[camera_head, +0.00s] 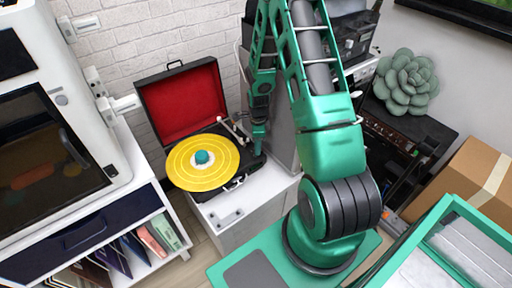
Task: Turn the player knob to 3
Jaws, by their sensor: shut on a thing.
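The record player (213,125) is an open black case with a red-lined lid, standing on a white cabinet. A yellow record (185,166) with a teal centre lies on it, and the tonearm (237,130) is to the right of the record. My gripper (258,148) points down at the right end of the player's deck and is shut on the player knob there. The knob itself is hidden behind the fingers, so its setting and any numbers around it cannot be read.
The white cabinet top (251,192) has a bare strip in front of the player. A white shelf unit with a printer-like machine (50,140) stands at left. A cardboard box (480,170), an amplifier-like box (400,130) and a green succulent (405,82) are at right.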

